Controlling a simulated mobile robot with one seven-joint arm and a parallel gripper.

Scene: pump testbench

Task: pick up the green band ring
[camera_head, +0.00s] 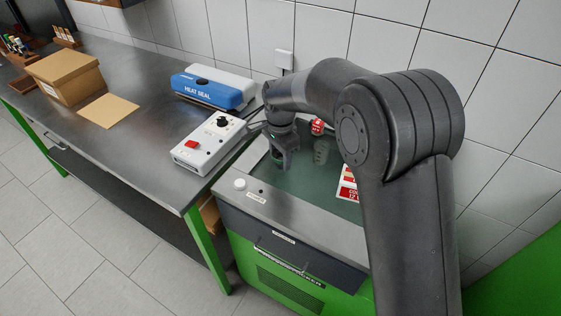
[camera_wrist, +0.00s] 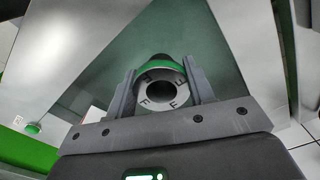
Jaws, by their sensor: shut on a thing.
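The green band ring (camera_wrist: 160,72) shows in the wrist view as a short round piece with a green band, a grey face marked with dark letters and a dark hole in its middle. It sits between the two fingers of my gripper (camera_wrist: 160,84), which are shut on it. In the head view my gripper (camera_head: 281,162) points down over the green top surface (camera_head: 300,190) of the green cabinet. I cannot make out the ring in the head view, nor tell from these frames whether it is clear of the surface.
A red-capped item (camera_head: 317,126) and a dark cylinder (camera_head: 320,151) are right of my gripper. A red and white sign (camera_head: 347,184) lies nearer. The grey control box (camera_head: 208,146), blue heat sealer (camera_head: 207,91) and cardboard box (camera_head: 67,78) are on the bench to the left. A tiled wall stands behind.

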